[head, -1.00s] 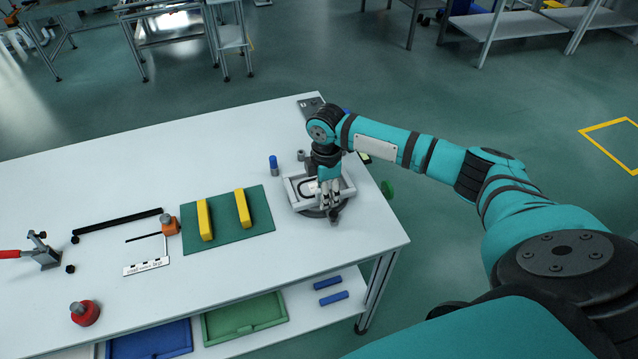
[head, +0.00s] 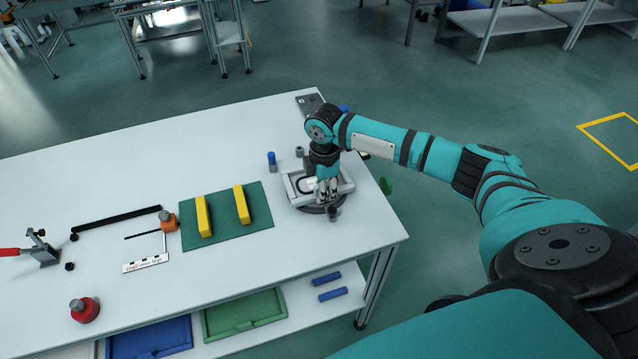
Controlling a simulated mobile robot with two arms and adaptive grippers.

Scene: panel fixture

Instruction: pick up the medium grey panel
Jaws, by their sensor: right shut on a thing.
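A grey panel (head: 296,191) with a raised rim and a dark outline on its face rests on a dark round base (head: 313,209) near the right end of the white table. My right gripper (head: 328,198) points down over the panel's near right part and is shut on it. The wrist and fingers hide part of the panel, and the exact contact is too small to see. The panel shows no clear gap from the base. My left gripper is not in view.
A green mat (head: 222,231) with two yellow blocks lies left of the panel. A blue-topped cylinder (head: 272,161) stands close behind it. A dark grey plate (head: 309,103) lies at the table's back corner. A red-based object (head: 84,311) stands front left. The table's front right is clear.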

